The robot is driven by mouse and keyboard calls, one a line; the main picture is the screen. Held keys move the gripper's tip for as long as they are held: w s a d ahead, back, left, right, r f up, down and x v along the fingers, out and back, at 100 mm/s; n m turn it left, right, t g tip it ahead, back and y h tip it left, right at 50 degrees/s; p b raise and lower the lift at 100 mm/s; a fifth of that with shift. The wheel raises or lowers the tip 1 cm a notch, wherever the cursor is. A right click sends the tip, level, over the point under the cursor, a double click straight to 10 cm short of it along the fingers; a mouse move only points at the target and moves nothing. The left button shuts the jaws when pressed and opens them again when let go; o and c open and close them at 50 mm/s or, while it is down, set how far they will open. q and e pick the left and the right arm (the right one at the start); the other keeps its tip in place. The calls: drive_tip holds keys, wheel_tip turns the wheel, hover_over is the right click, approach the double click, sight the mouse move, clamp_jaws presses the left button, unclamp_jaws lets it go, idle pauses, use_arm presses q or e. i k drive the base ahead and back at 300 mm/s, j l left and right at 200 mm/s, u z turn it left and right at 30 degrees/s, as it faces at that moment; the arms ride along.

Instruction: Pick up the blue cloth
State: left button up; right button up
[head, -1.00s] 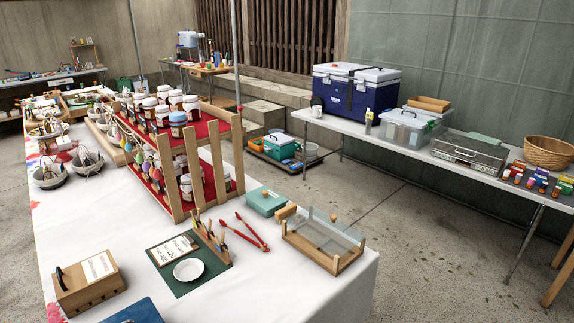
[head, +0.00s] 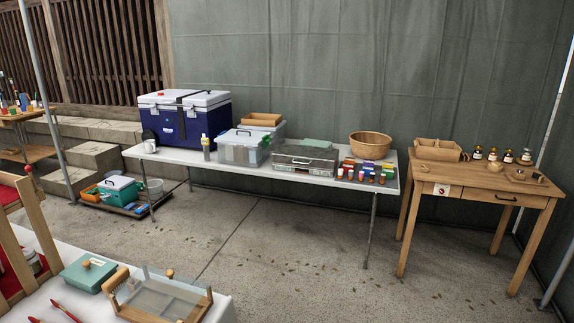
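I cannot make out a blue cloth in the head view. A flat, pale green item (head: 316,143) lies at the back of the clear-lidded metal case (head: 303,160) on the long white table (head: 340,181); I cannot tell if it is cloth. Neither of my grippers is in view.
The long table also holds a blue cooler (head: 183,120), a clear plastic box (head: 242,150), a wicker basket (head: 371,145) and small coloured bottles. A wooden desk (head: 480,184) stands at right. The near table holds a teal box (head: 88,273) and a glass-topped case (head: 160,297). Open concrete floor (head: 290,245) lies between.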

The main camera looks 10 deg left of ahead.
sight(132, 206)
drive_tip(key=i+z, duration=0.25)
drive_tip(key=i, duration=1.15)
drive_tip(key=i+u, duration=0.2)
drive_tip(key=i, duration=0.5)
drive_tip(key=i+l+u, duration=0.25)
drive_tip(key=i, duration=0.4)
drive_tip(key=i+j+u, duration=0.1)
drive_tip(key=i+u, duration=0.55)
drive_tip(key=u, duration=0.2)
drive_tip(key=i+u, duration=0.4)
drive_tip(key=i+j+u, duration=0.15)
drive_tip(key=i+u, duration=0.85)
drive_tip(key=i+j, duration=0.1)
drive_tip(key=i, duration=0.35)
drive_tip(key=i+j+z, duration=0.1)
drive_tip(key=i, duration=0.35)
drive_tip(key=i+j+z, duration=0.1)
drive_tip(key=i, duration=0.35)
drive_tip(key=i+j+z, duration=0.3)
drive_tip(key=i+z, duration=0.15)
drive_tip(key=i+j+z, duration=0.7)
drive_tip(key=j+z, duration=0.2)
drive_tip(key=i+j+z, duration=0.25)
drive_tip(key=j, duration=0.45)
drive_tip(key=j+z, duration=0.25)
drive_tip(key=j, duration=0.4)
